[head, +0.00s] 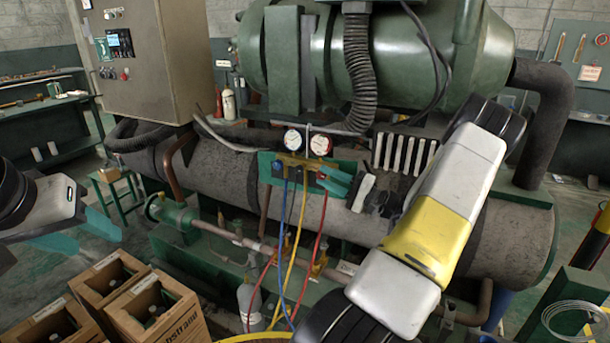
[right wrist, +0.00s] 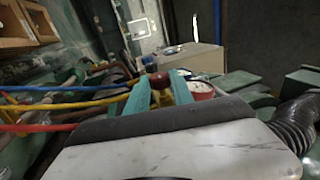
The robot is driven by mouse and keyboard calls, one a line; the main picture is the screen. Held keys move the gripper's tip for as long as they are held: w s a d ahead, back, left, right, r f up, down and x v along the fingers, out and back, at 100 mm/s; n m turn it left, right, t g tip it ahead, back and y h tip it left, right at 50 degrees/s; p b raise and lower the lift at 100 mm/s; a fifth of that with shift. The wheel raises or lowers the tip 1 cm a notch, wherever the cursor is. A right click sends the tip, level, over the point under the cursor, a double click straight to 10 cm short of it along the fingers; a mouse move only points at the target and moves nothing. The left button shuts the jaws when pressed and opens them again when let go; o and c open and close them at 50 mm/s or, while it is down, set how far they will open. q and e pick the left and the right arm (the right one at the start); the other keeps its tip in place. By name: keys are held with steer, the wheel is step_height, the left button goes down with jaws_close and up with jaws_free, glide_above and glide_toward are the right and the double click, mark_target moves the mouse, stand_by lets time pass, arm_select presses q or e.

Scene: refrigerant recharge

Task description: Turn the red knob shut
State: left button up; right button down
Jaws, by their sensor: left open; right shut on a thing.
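The red knob (right wrist: 160,80) shows dark red between the teal fingertips of my right gripper (right wrist: 160,88) in the right wrist view. My right gripper is shut on it. In the head view my right gripper (head: 324,178) reaches from the right to the right end of the brass manifold (head: 292,161), and its fingers hide the knob there. The manifold carries two round gauges, the left one (head: 293,139) and the red-marked right one (head: 321,144). My left gripper (head: 100,238) is open and empty at the far left, well away from the manifold.
Blue (head: 281,215), yellow (head: 298,225) and red (head: 319,225) hoses hang below the manifold. A ribbed black hose (head: 358,70) runs down above it. Cardboard boxes (head: 160,310) stand at the lower left. A grey control cabinet (head: 150,70) stands behind at the left.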

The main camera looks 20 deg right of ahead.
steer(key=c, duration=1.1)
jaws_free()
steer(key=v, duration=0.7)
steer(key=shift+s+d+f, duration=0.15)
steer(key=shift+s+d, duration=0.1)
steer(key=shift+s, duration=0.05)
